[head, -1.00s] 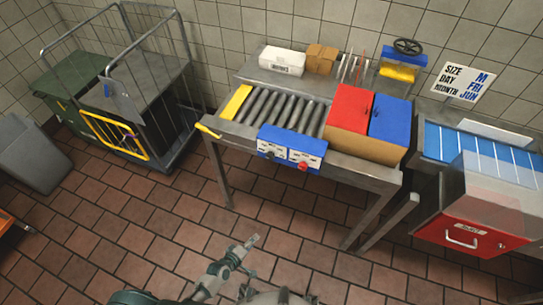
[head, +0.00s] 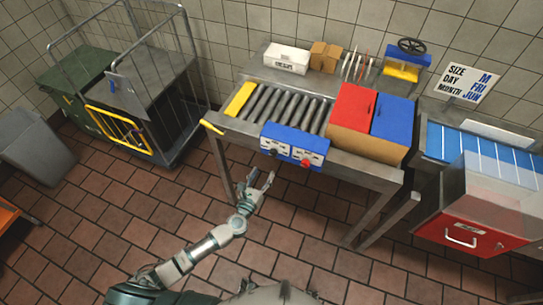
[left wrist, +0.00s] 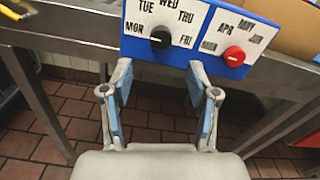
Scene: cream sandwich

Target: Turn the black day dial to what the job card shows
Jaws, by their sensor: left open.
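The black day dial (left wrist: 160,41) is on a blue and white panel (left wrist: 190,28) in the left wrist view, with MON, TUE, WED, THU and FRI around it. In the head view the black dial (head: 274,152) is at the panel's left. The job card (head: 467,83) at right reads SIZE M, DAY FRI, MONTH JUN. My left gripper (head: 263,181) is open and empty, below and in front of the panel. In the left wrist view its fingers (left wrist: 160,70) point toward the black dial, apart from it. My right gripper is not in view.
A red month dial (left wrist: 234,56) sits right of the black one. The panel is on the front of a roller table (head: 345,168); a red box (head: 352,108) and a blue box (head: 391,118) stand at its right. The floor in front is free.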

